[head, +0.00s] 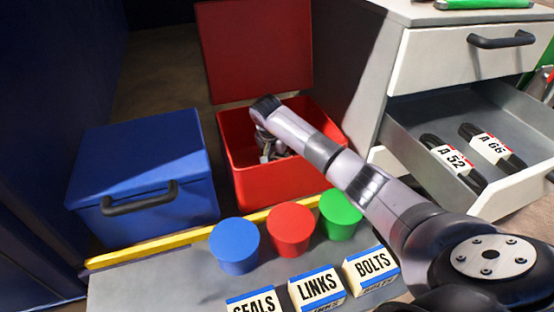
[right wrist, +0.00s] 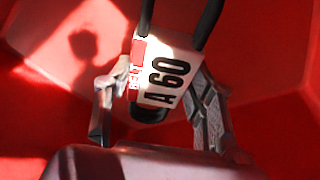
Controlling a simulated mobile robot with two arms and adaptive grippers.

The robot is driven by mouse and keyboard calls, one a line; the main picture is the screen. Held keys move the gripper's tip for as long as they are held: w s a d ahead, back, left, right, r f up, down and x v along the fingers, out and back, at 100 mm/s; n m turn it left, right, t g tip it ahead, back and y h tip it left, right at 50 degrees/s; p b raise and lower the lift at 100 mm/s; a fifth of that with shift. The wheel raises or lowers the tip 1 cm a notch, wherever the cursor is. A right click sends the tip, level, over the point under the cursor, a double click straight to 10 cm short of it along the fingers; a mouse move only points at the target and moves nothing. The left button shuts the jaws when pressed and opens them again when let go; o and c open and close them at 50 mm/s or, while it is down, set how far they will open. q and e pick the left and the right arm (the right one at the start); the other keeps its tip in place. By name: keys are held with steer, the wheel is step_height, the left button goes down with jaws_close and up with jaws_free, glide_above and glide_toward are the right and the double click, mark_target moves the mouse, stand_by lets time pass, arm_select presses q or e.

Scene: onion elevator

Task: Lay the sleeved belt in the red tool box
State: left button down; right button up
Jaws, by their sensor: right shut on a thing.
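The red tool box (head: 285,187) stands open at the back centre, its lid raised behind it. My right arm reaches into it, and my right gripper (head: 270,150) is down inside. In the right wrist view the gripper (right wrist: 158,95) is shut on the sleeved belt (right wrist: 166,77), a black belt in a white sleeve marked A 60 with a red patch. Red box walls surround it there. I cannot tell whether the belt touches the floor. In the head view the belt is not clearly visible. My left gripper is not in view.
A closed blue box (head: 145,175) stands left of the red box. An open drawer (head: 450,115) at right holds belts marked A 52 (head: 453,158) and A 66 (head: 491,147).

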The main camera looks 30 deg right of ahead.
steer(key=o, duration=1.3)
steer(key=shift+r, duration=0.25)
steer(key=b+v, duration=0.1)
steer(key=v, duration=1)
steer(key=shift+r+b, duration=0.3)
steer(key=shift+s, duration=0.1)
